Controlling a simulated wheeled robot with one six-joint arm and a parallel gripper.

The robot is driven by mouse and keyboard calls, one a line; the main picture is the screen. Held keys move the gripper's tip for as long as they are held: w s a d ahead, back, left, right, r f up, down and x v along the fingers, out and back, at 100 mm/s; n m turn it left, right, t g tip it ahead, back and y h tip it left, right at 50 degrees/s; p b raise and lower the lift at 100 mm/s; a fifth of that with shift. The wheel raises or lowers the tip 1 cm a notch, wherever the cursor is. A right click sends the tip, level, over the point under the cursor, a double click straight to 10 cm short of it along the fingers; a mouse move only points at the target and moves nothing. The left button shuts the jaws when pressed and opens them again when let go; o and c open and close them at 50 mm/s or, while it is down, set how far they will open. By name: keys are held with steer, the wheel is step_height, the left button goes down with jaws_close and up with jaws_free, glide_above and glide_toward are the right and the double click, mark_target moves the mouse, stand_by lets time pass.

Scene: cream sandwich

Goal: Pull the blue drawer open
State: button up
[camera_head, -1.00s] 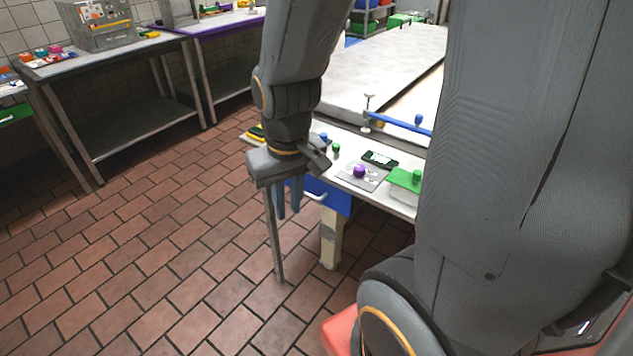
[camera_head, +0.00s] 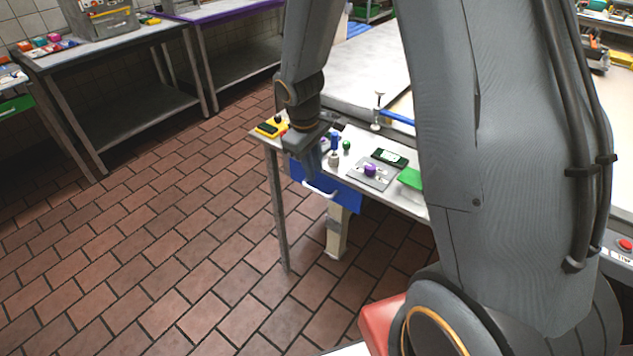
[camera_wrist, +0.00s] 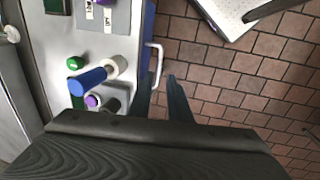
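The blue drawer (camera_head: 345,195) sits under the near end of the worktable, with a white bar handle (camera_head: 321,190) on its front. In the wrist view the drawer's blue front (camera_wrist: 149,20) is a narrow strip along the table edge, and the white handle (camera_wrist: 158,62) stands out from it. My gripper (camera_wrist: 161,84) is open, its two dark fingers apart. The handle's near end appears by the gap, close to the left finger; contact cannot be told. In the head view my gripper (camera_head: 312,168) is above the handle, its fingertips hard to make out.
The tabletop (camera_head: 405,198) holds a purple knob (camera_head: 370,170), a green knob (camera_head: 347,145) and a yellow object (camera_head: 268,129) near the edge. A blue-topped post (camera_wrist: 88,80) stands beside my gripper. Tiled floor in front of the drawer is clear.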

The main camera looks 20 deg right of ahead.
mark_target(317, 190)
steer(key=shift+w+d+f+p, duration=0.15)
steer(key=shift+w+f+p, duration=0.1)
steer(key=shift+f, duration=1.1)
steer(key=shift+w+d+f+p, duration=0.2)
steer(key=shift+f+p, duration=0.1)
steer(key=shift+f, duration=1.05)
steer(key=shift+w+d+f+p, duration=0.15)
steer(key=shift+w+f+p, duration=0.1)
steer(key=shift+f, duration=1.1)
jaws_close()
steer(key=shift+s, duration=0.1)
